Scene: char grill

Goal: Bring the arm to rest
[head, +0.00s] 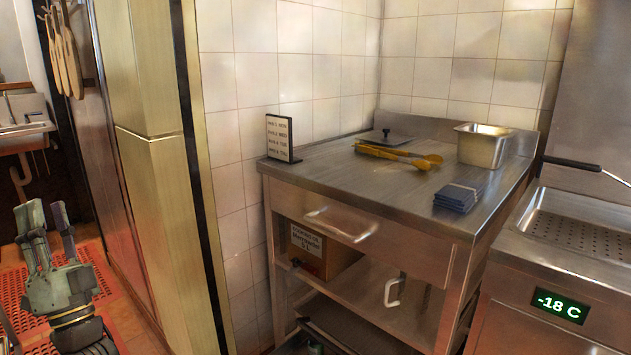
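My gripper (46,218) is at the lower left of the head view, raised in front of the floor and a red mat. Its two fingers point up and stand apart, with a gap between them. Nothing shows between the fingers, and it touches nothing that I can see. The steel counter is well to its right. Part of my arm below the gripper runs off the bottom edge.
The steel counter (330,186) holds yellow tongs (400,156), a steel pan (483,146), blue packets (458,195) and a small sign (280,138). A fryer (580,235) stands right. A brass-coloured cabinet (150,170) stands between gripper and counter. A red mat (20,290) covers the floor.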

